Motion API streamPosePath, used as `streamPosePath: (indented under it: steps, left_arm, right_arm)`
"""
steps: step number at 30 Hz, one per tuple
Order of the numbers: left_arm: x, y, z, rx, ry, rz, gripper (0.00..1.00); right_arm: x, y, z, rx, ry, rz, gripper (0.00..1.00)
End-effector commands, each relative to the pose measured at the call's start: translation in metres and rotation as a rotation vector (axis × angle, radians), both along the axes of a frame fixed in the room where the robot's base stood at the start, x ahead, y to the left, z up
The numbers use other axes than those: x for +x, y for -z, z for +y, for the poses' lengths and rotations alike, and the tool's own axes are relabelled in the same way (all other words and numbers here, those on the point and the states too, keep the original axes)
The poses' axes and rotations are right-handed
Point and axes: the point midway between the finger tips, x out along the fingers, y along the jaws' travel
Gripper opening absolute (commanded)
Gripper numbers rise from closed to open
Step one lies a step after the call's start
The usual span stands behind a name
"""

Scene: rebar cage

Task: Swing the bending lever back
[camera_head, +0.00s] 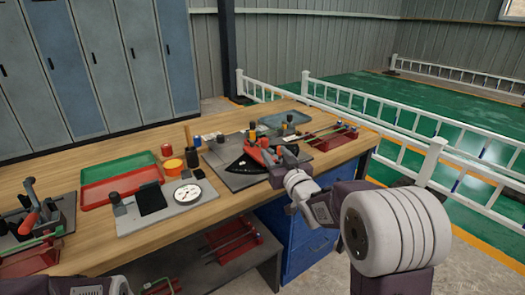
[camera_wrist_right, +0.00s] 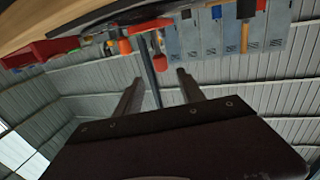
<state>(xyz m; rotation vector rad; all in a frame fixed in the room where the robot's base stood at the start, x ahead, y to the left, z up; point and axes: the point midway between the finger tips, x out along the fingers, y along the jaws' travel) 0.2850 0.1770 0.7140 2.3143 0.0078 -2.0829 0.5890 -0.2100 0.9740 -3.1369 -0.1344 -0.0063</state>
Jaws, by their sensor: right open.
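The bending lever, with its red-orange arm (camera_head: 262,154), sits on a dark grey bender plate (camera_head: 222,158) on the right half of the wooden bench. In the right wrist view, red-orange bender parts (camera_wrist_right: 124,46) and a red-tipped handle (camera_wrist_right: 157,72) show beyond the fingers. My right gripper (camera_head: 279,162) is at the right side of the bender in the head view. In the wrist view its fingers (camera_wrist_right: 159,78) are apart, and the red tip appears between them; contact cannot be told. My left gripper is out of view; only part of my left arm shows at the bottom left.
A grey board with a white dial (camera_head: 188,193), red tray (camera_head: 120,187) and green tray (camera_head: 118,165) lie left of the bender. A blue tray (camera_head: 284,121) and a red rack with rods (camera_head: 336,138) stand behind and right. Another red-handled tool (camera_head: 33,218) stands far left.

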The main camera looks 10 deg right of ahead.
Motion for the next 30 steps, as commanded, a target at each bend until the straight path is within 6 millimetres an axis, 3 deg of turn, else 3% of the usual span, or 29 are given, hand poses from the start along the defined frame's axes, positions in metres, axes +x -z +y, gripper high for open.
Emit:
streamPosePath:
  steps: [12, 17, 24, 29, 30]
  left_arm:
    - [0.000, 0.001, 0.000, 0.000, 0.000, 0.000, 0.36]
    - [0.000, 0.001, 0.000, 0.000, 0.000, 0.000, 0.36]
    - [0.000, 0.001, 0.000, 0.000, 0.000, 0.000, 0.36]
    - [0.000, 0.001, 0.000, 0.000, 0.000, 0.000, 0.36]
    - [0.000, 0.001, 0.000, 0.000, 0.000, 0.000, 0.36]
  right_arm:
    - [0.075, 0.000, 0.007, 0.000, -0.001, 0.001, 0.46]
    - [0.087, 0.000, 0.008, 0.001, -0.001, 0.002, 0.46]
    - [0.089, 0.000, 0.008, 0.001, 0.000, 0.002, 0.46]
    - [0.088, 0.000, 0.008, 0.000, 0.000, 0.002, 0.05]
    - [0.088, 0.000, 0.008, 0.000, 0.000, 0.002, 0.00]
